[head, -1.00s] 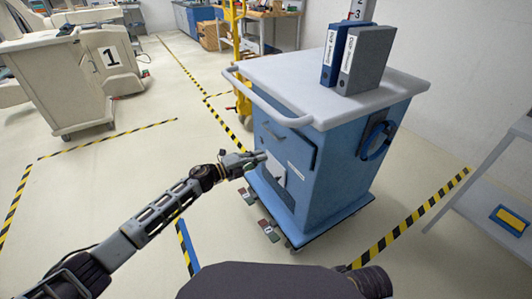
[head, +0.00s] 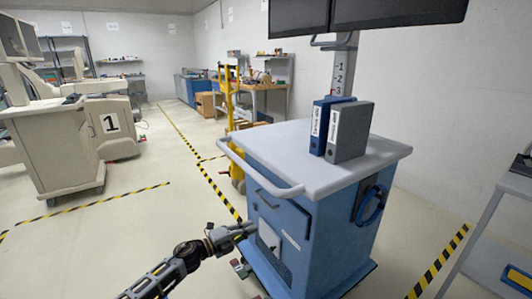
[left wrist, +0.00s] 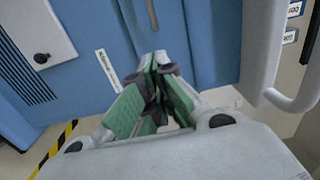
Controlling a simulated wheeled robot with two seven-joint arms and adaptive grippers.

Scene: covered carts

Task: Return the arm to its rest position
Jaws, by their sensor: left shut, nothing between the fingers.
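My left gripper (head: 250,229) is shut and empty, in front of the blue cart (head: 335,238). Its green-padded fingers meet in the left wrist view (left wrist: 157,62), with the cart's blue front behind them. In the head view its tips are just left of a white panel (head: 269,237) on the cart front, below the drawer handle (head: 268,200). I cannot tell whether the tips touch the cart. The left arm (head: 165,278) reaches in from the bottom left. My right gripper is not in view.
A white push handle (head: 252,178) juts from the cart top, which carries a blue binder (head: 319,128) and a grey binder (head: 348,132). A grey table (head: 518,183) stands at right. Open floor lies left of my arm.

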